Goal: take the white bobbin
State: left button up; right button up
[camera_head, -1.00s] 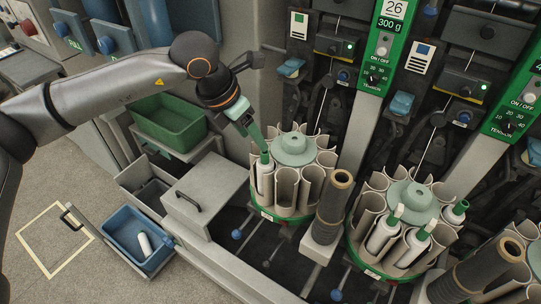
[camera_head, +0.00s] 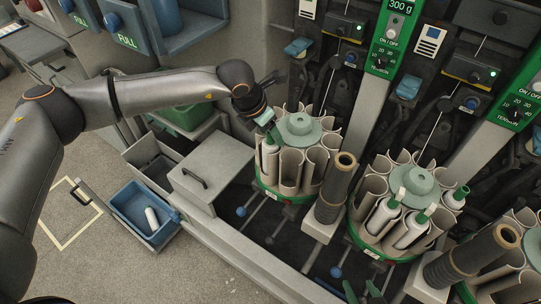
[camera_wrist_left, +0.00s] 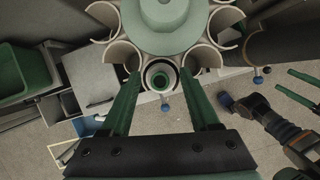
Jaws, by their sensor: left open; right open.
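A white bobbin (camera_head: 270,158) with a green top stands upright in a front-left pocket of the left carousel (camera_head: 262,188). My left gripper (camera_head: 273,133) is over its top in the head view, pointing down. In the left wrist view the bobbin (camera_wrist_left: 160,78) shows end-on as a ringed top between the two green fingers of my left gripper (camera_wrist_left: 160,72). The fingers are apart, with gaps to the bobbin on both sides. My right gripper (camera_head: 362,291) is open and empty at the bottom edge of the head view; its green fingers also show at right in the left wrist view (camera_wrist_left: 300,88).
Several white bobbins (camera_head: 384,214) stand in the right carousel (camera_head: 375,246). A dark tube (camera_head: 334,190) on a post stands between the carousels. A blue bin (camera_head: 127,210) at left holds a white bobbin (camera_head: 152,219). A grey lidded box (camera_head: 215,165) is left of the left carousel.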

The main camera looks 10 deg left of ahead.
pick_arm(q)
jog(key=shift+w+d+f, duration=0.1)
jog(key=shift+w+f, duration=0.05)
jog(key=shift+f, duration=0.3)
jog(key=shift+r, duration=0.1)
jog(key=c, duration=0.8)
jog(key=shift+r, duration=0.1)
